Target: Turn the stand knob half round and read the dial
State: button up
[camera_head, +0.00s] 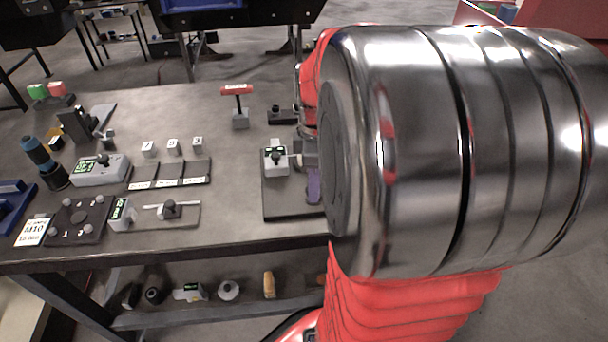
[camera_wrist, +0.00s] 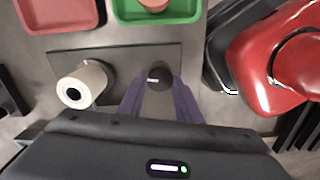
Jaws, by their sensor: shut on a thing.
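In the wrist view my gripper (camera_wrist: 159,92) has its purple fingers on both sides of a round black knob (camera_wrist: 160,75), shut on it. The knob has a short pale mark on top. The knob stands on a dark plate (camera_wrist: 125,58). A pale cylinder with a dark centre (camera_wrist: 76,93) stands at the plate's left end. In the head view a purple finger (camera_head: 313,186) shows over a dark plate (camera_head: 290,207), beside a small unit with a lit display (camera_head: 275,160); its reading is too small to tell. My arm hides the knob there.
A red tray (camera_wrist: 32,20) and a green tray (camera_wrist: 183,17) lie beyond the plate in the wrist view. In the head view a red T-handle (camera_head: 237,90), a grey display box (camera_head: 98,172) and a slotted rack (camera_head: 170,181) stand on the bench left of my arm.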

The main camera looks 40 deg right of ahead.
jog(key=m, duration=0.4)
jog(key=shift+w+d, duration=0.1)
jog(key=m, duration=0.4)
jog(key=shift+m, duration=0.4)
jog(key=m, duration=0.3)
jog(key=shift+m, duration=0.3)
jog(key=m, duration=0.4)
jog(key=shift+r+m, duration=0.1)
jog(key=shift+m, duration=0.2)
jog(key=m, duration=0.3)
jog(key=shift+m, duration=0.3)
jog(key=m, duration=0.4)
jog(key=shift+m, duration=0.3)
jog(key=m, duration=0.3)
jog(key=shift+w+m, duration=0.1)
jog(key=shift+m, duration=2.1)
